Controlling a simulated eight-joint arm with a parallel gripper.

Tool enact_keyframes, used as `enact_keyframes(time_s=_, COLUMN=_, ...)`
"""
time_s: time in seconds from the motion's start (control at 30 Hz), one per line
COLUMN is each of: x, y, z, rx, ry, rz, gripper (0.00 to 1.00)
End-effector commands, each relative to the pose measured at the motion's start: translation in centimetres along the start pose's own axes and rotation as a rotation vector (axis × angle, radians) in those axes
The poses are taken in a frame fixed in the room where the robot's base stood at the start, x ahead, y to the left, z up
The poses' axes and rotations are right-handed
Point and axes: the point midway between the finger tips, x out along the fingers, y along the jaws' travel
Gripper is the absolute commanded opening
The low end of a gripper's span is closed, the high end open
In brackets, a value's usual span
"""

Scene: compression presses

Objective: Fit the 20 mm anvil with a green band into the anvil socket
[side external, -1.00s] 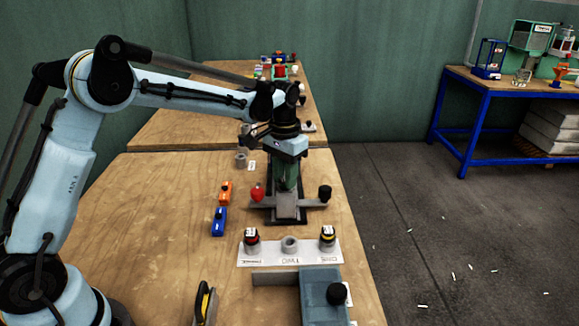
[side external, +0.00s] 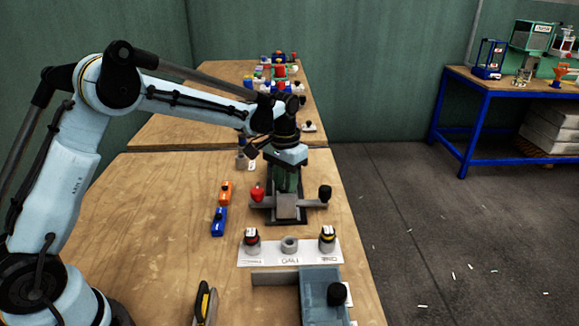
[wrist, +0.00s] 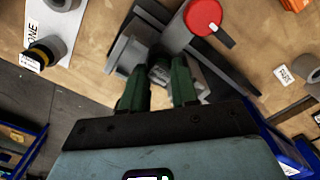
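My gripper (wrist: 158,72) points down over the press at the middle of the bench; its green fingers also show in the side view (side external: 285,178). In the wrist view the fingers stand apart, with a small grey and whitish shape between their tips. I cannot tell whether they grip it. No green band is clearly visible. The anvil socket is hidden under my gripper. A red-banded anvil (side external: 252,238) and a yellow-banded anvil (side external: 327,236) stand on a white card (side external: 289,261), either side of an empty grey ring holder (side external: 289,245).
The press has a red knob (side external: 257,193) and a black knob (side external: 325,193) at its sides. A grey ring (wrist: 313,76) stands beside a label marked PARK. Orange (side external: 225,192) and blue (side external: 218,221) blocks lie left. A blue-grey vise-like block (side external: 318,290) stands in front.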

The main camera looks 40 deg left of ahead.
Motion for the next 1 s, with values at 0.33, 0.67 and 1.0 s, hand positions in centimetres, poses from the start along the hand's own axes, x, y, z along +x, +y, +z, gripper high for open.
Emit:
enact_keyframes(time_s=0.33, x=-0.6, y=0.0, z=0.0, rx=0.001, ry=0.000, rz=0.000, gripper=0.57)
enact_keyframes(time_s=0.67, x=-6.3, y=0.0, z=0.0, rx=0.002, ry=0.000, rz=0.000, gripper=0.58)
enact_keyframes(time_s=1.0, x=-11.2, y=0.0, z=0.0, rx=0.000, ry=0.000, rz=0.000, gripper=0.58)
